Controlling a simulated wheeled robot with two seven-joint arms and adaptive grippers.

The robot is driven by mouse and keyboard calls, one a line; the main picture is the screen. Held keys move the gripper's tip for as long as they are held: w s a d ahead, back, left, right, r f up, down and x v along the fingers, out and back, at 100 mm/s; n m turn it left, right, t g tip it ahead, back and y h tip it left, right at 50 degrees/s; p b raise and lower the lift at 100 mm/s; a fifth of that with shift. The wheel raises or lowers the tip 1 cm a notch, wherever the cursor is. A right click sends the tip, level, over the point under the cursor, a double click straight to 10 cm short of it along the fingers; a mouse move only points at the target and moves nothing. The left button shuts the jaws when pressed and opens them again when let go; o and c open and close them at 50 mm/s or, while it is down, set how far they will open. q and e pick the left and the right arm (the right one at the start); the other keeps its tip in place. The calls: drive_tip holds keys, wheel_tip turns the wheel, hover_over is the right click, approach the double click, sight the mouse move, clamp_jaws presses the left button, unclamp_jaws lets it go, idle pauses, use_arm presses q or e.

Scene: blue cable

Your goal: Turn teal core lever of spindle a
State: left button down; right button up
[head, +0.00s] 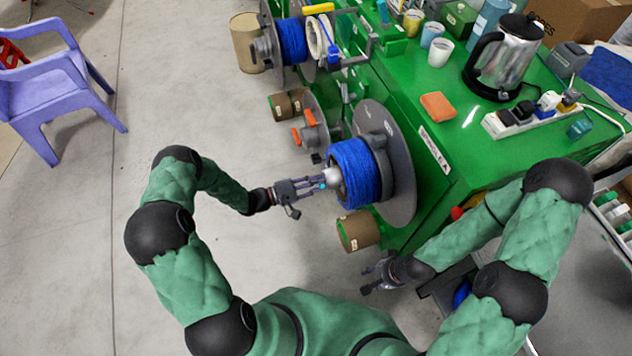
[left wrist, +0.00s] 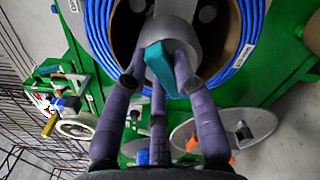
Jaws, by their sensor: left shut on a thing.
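The teal lever (left wrist: 161,68) sticks out from the grey hub (left wrist: 170,35) of a spindle wound with blue cable (head: 355,173). My left gripper (head: 326,180) is at the spindle's end, and its fingers are closed around the teal lever. In the left wrist view the fingers (left wrist: 155,75) sit on both sides of the lever, with the hub just beyond. In the head view only a small bit of teal (head: 322,184) shows between the fingers. My right gripper (head: 372,279) is low beside the green bench, away from the spindle, with its fingers apart and nothing between them.
The green bench (head: 470,160) carries a kettle (head: 503,62), a power strip (head: 530,115) and an orange cloth (head: 438,106). A second blue cable spool (head: 292,41) and an orange-handled spindle (head: 312,133) are farther along. A purple chair (head: 50,85) stands left. The floor between is clear.

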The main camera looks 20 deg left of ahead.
use_arm(q)
drive_tip(key=shift+s+d+f+m+b, duration=0.1)
drive_tip(key=shift+m+b, duration=0.1)
drive_tip(key=shift+m, duration=1)
drive_tip(key=shift+s+f+m+b, duration=0.1)
drive_tip(key=shift+m+b, duration=0.05)
drive_tip(key=shift+m, duration=1.05)
drive_tip(key=shift+s+d+f+m+b, duration=0.1)
drive_tip(key=shift+m+b, duration=0.1)
drive_tip(key=shift+m, duration=1)
drive_tip(key=c, duration=1)
unclamp_jaws()
drive_tip(key=shift+a, duration=0.15)
drive_tip(key=v, duration=1.2)
